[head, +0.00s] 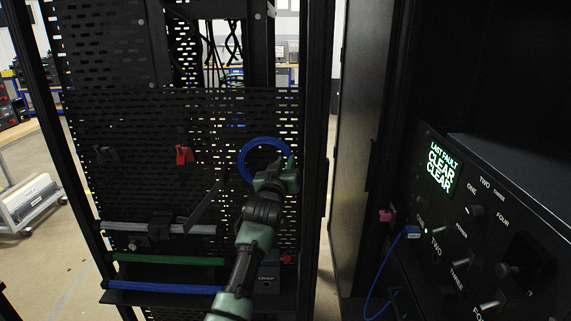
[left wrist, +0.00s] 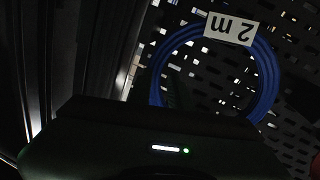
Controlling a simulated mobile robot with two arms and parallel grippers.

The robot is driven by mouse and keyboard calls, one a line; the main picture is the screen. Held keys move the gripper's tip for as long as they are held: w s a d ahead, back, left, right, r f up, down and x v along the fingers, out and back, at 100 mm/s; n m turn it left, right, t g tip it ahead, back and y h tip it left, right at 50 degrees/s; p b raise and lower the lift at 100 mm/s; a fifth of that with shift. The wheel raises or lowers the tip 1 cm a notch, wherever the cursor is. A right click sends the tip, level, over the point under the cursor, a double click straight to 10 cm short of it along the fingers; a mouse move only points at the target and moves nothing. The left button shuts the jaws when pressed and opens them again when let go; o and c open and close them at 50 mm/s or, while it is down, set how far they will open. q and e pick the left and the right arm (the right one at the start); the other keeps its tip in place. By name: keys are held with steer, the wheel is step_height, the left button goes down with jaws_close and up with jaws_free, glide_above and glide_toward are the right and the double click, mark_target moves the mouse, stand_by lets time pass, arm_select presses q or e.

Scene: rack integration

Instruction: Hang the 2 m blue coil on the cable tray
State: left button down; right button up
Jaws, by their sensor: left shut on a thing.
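The blue coil (head: 250,145) is a ring of cable in front of the black perforated panel (head: 130,125) of the rack, right of its middle. In the left wrist view the coil (left wrist: 268,75) has a white tag (left wrist: 231,29) reading "2 m", upside down. My left gripper (head: 283,172) is shut on the coil at its lower right in the head view. The dark gripper body hides the coil's near part in the wrist view. I cannot tell whether the coil touches the panel or any hook. My right gripper is not in view.
A red clip (head: 183,154) and a black hook (head: 106,155) sit on the panel to the left. Grey, green (head: 165,260) and blue bars run across below. A rack post (head: 318,150) stands close on the right, then a control panel (head: 480,225) with a plugged blue cable (head: 378,275).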

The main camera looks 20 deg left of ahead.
arm_select(q)
steer(key=c, duration=1.2)
jaws_free()
steer(key=shift+f, duration=0.1)
steer(key=shift+s, duration=0.1)
